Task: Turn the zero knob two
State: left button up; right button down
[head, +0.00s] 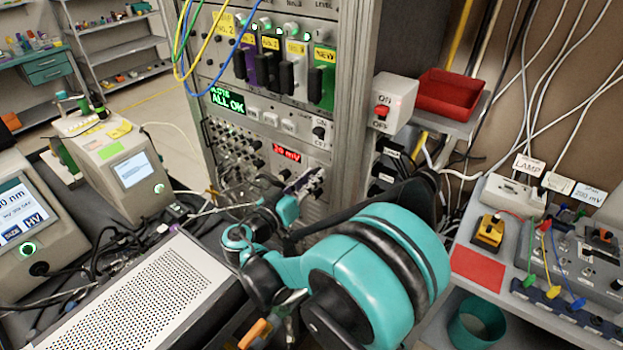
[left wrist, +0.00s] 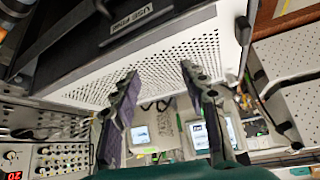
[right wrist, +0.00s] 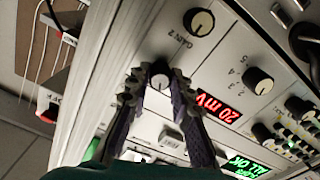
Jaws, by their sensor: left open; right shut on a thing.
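In the right wrist view my right gripper (right wrist: 158,82) is shut on a small round knob (right wrist: 159,72) with a pale cap, on the rack's light panel. The fingers hide whatever label this knob has. A larger knob marked GAIN 2 (right wrist: 199,21) sits above it, and a red display (right wrist: 218,107) reads 20 mV beside it. In the head view my right gripper (head: 308,184) reaches the panel just below the red display (head: 286,153). In the left wrist view my left gripper (left wrist: 152,85) is open and empty, in front of a perforated white case (left wrist: 180,62).
The rack (head: 345,100) has a green display (head: 227,101) reading ALL OK and hanging cables above my right gripper. A white switch box (head: 393,99) and a red bin (head: 452,93) stand to the right. Instruments (head: 125,172) and loose cables crowd the left bench.

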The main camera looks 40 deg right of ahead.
jog(key=n, duration=1.4)
jog(key=shift+f+b, duration=0.1)
jog(key=shift+b, duration=0.2)
dwell(0.4)
jog(key=c, duration=1.6)
grip_release()
jog(key=v, duration=1.2)
